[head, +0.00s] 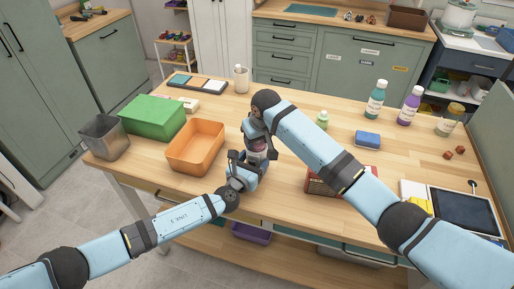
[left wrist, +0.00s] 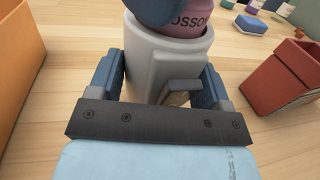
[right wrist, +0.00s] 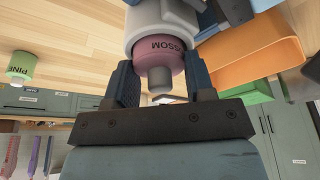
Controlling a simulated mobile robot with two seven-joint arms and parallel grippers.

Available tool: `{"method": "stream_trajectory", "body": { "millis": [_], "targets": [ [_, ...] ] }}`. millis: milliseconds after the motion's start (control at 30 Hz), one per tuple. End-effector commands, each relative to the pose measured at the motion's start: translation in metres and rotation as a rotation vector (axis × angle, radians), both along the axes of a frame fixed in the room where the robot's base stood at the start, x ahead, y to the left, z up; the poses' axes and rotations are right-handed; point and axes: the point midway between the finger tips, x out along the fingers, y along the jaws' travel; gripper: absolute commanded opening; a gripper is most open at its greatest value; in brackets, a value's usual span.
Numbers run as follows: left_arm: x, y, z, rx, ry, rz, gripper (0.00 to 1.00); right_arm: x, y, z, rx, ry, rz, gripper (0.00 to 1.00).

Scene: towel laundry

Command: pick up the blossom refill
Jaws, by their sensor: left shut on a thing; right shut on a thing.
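The blossom refill (right wrist: 158,52) is a mauve-pink cylinder with dark lettering and a grey nub at one end. It sits partly inside a pale grey dispenser body (left wrist: 155,62), and its lettering also shows in the left wrist view (left wrist: 189,22). My right gripper (head: 257,140) reaches in from above and is shut on the refill; its fingers (right wrist: 163,82) flank the pink body. My left gripper (head: 243,172) is shut on the dispenser body from the front, with blue fingers on both sides. In the head view the grippers hide most of both things.
An orange bin (head: 196,146) is close on the left, with a green box (head: 152,118) and metal bin (head: 104,138) beyond. A red-brown box (head: 322,183) lies under my right arm. A green PINE refill (right wrist: 20,67), blue block (head: 367,139) and bottles (head: 375,100) stand right.

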Motion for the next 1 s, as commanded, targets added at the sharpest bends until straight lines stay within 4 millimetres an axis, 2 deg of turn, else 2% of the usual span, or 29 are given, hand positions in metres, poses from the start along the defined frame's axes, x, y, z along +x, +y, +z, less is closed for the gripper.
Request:
{"method": "stream_trajectory", "body": {
  "millis": [267, 700, 833, 1000],
  "targets": [
    [0.0, 0.0, 0.0, 0.0, 0.0, 0.0, 0.41, 0.0, 0.0, 0.007, 0.001, -0.002, 0.0, 0.25],
    [0.0, 0.0, 0.0, 0.0, 0.0, 0.0, 0.41, 0.0, 0.001, 0.086, 0.001, -0.003, 0.001, 0.25],
    [0.0, 0.0, 0.0, 0.0, 0.0, 0.0, 0.41, 0.0, 0.0, 0.098, 0.001, -0.002, 0.0, 0.25],
    [0.0, 0.0, 0.0, 0.0, 0.0, 0.0, 0.41, 0.0, 0.0, 0.101, 0.0, 0.0, 0.0, 0.25]
  ]
}}
